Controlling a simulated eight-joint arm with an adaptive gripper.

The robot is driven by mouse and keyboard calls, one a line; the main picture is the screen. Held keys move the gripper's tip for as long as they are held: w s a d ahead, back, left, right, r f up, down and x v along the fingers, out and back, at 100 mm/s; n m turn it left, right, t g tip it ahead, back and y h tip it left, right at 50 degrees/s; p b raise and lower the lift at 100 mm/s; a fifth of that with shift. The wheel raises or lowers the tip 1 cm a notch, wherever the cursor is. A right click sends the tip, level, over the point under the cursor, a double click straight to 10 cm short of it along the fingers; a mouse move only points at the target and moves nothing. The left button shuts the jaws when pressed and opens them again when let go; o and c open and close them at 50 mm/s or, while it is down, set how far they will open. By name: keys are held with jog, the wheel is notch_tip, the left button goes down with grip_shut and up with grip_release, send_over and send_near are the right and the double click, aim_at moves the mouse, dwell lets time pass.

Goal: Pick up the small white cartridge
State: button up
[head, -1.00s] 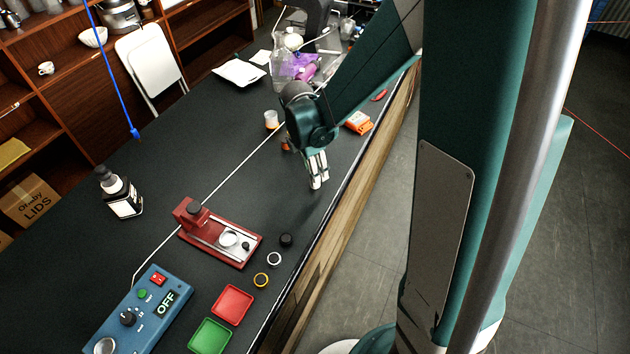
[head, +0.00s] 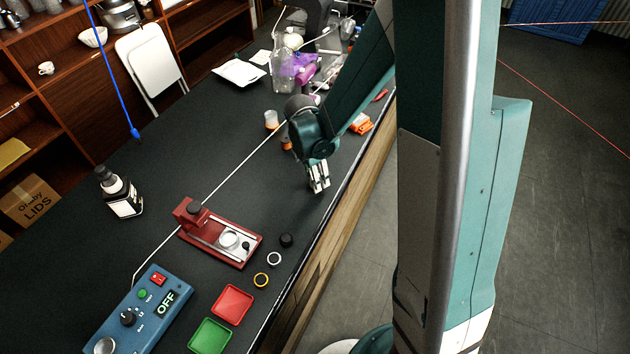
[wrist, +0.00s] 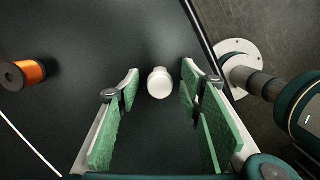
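The small white cartridge (wrist: 160,84) shows in the wrist view as a round white piece with a narrower far end, on the dark table. It lies between and just ahead of the green-padded fingers of my gripper (wrist: 161,97), with dark gaps on both sides. My gripper is open and holds nothing. In the head view, my gripper (head: 319,188) points down over the table near its right edge. I cannot make out the cartridge there; the gripper seems to hide it.
An orange spool (wrist: 24,74) lies left of my gripper. The table's wooden edge (head: 345,205) is close on the right. Nearer stand a red fixture (head: 205,232), a black puck (head: 286,240) and small red (head: 233,304) and green (head: 210,336) trays. The table left of my gripper is mostly clear.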

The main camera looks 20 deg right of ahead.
jog(key=c, duration=1)
jog(key=shift+o, duration=0.2)
jog(key=shift+r, duration=0.25)
jog(key=shift+r, duration=4.8)
